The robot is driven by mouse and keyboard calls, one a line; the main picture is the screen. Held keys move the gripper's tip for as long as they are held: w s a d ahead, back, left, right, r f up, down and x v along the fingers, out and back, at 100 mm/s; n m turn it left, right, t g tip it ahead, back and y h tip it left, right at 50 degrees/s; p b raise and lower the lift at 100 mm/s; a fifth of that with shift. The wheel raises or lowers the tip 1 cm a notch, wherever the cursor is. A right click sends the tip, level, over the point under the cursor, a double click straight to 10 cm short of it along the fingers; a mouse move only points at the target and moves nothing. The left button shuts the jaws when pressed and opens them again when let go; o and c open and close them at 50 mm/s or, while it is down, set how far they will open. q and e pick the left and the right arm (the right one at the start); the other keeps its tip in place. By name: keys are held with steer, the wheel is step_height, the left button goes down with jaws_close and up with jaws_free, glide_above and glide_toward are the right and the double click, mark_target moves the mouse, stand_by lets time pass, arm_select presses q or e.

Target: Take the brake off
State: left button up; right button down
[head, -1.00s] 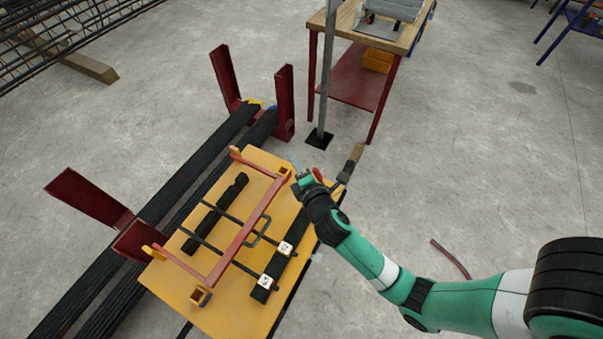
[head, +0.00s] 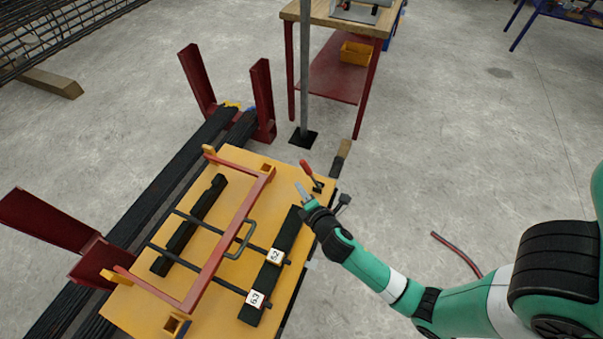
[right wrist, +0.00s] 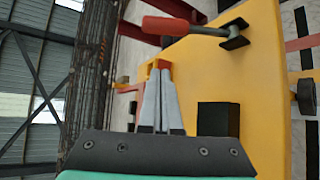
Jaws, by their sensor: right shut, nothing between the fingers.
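A lever with a red handle (head: 306,168) stands on a dark base plate near the far right corner of the yellow cart top (head: 228,160). I take this lever to be the brake. It also shows at the top of the right wrist view (right wrist: 172,27), with its metal arm and dark plate to the right. My right gripper (head: 299,188) is shut and empty over the cart top, just on the near side of the lever. In the right wrist view its fingertips (right wrist: 161,80) are together, apart from the red handle. My left gripper is not in view.
A red frame (head: 230,240), dark bars and white numbered tags (head: 276,256) occupy the cart top. Long dark bar bundles (head: 190,150) lie between red posts (head: 263,95) at left. A grey pole (head: 304,70) and workbench (head: 345,22) stand behind. Floor at right is mostly clear.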

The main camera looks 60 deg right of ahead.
mark_target(311, 175)
steer(key=b+x, duration=0.4)
steer(key=x, duration=0.5)
steer(key=shift+f, duration=0.2)
steer(key=s+r, duration=0.1)
steer(key=s+d+r, duration=0.1)
steer(key=s, duration=0.1)
steer(key=shift+s+r, duration=0.2)
